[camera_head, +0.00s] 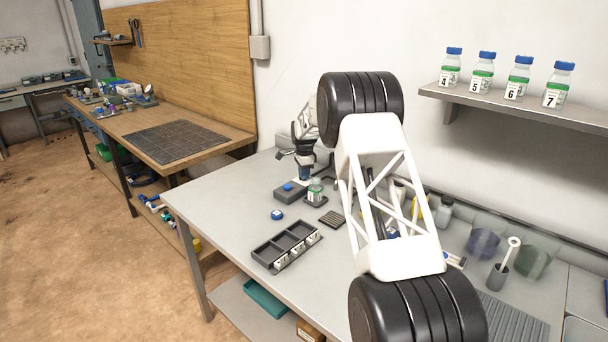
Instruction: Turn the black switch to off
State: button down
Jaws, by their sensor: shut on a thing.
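My gripper (304,172) is small and dark in the head view, pointing down at the back of the grey bench, beyond my raised arm. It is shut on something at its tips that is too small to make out. A low dark grey box (288,195) with a blue round part on top stands just below and left of the fingertips. I cannot tell whether they touch. I cannot pick out a black switch for sure, nor its setting; my arm hides part of the bench.
A bottle with a green label (315,191) stands close to the gripper. A blue cap (277,214) and a black compartment tray (267,255) lie nearer. Numbered bottles stand on a wall shelf (540,108). The bench's left front (222,220) is clear.

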jog(key=n, duration=0.5)
jog(key=shift+n, duration=0.3)
jog(key=n, duration=1.1)
jog(key=shift+d+r, duration=0.1)
jog(key=shift+n, duration=2.2)
jog(key=c, duration=1.2)
grip_release()
jog(key=shift+o, duration=0.2)
